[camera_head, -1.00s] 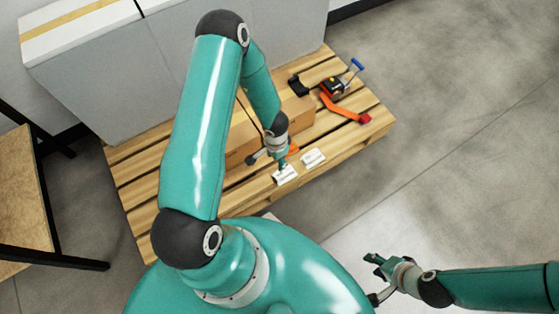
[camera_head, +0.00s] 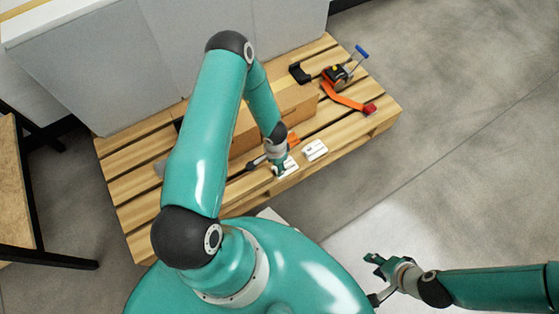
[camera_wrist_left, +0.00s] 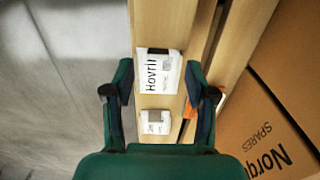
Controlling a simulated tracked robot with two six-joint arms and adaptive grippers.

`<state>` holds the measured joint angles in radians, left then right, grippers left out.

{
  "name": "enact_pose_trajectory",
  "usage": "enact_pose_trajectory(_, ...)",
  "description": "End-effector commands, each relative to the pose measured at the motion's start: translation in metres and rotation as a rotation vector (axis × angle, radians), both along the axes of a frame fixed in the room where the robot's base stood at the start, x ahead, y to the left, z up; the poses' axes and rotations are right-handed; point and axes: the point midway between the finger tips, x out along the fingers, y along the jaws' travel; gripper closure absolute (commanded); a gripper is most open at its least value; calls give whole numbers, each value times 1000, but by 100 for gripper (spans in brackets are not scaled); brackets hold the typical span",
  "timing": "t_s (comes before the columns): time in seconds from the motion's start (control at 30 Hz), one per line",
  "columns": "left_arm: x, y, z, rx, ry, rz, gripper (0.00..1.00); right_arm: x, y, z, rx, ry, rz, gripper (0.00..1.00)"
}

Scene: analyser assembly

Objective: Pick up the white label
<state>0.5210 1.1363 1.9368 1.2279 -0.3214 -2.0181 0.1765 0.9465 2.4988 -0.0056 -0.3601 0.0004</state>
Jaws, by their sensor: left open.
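Two white labels lie on the wooden pallet (camera_head: 140,188). One white label (camera_head: 289,169) is partly hidden beneath my left gripper (camera_head: 281,167); the other white label (camera_head: 315,150) lies just to its right. In the left wrist view, a larger-looking label with black lettering (camera_wrist_left: 160,76) shows between the fingertips of my open left gripper (camera_wrist_left: 159,74). A second label (camera_wrist_left: 155,127) with a grey block on it shows nearer the palm. Neither is held, and the height above them is unclear. My right gripper (camera_head: 374,260) hangs over the floor, away from the pallet; its jaw state is unclear.
A cardboard box (camera_head: 295,103) stands on the pallet behind the labels. An orange strap (camera_head: 342,99) with a ratchet (camera_head: 337,75) and a black bracket (camera_head: 300,73) lie at the back right. Grey panels (camera_head: 200,50) stand behind. The floor at right is clear.

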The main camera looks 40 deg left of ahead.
Motion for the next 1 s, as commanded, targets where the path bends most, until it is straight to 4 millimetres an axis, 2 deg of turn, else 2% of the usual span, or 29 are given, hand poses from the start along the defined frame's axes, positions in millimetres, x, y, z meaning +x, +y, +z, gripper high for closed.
enact_pose_trajectory(0.1,2,-1,-22,0,0,0,44,0,0,-17,0,0,0,60)
enact_pose_trajectory(0.27,2,-2,-42,-1,0,1,44,0,0,-29,0,0,0,60)
enact_pose_trajectory(0.57,2,-2,-45,0,0,2,44,0,0,-29,0,0,0,60)
enact_pose_trajectory(0.8,2,-2,-45,0,0,2,83,0,0,-29,0,0,0,60)
enact_pose_trajectory(1.0,2,-1,-45,0,0,2,86,0,0,-29,0,0,0,60)
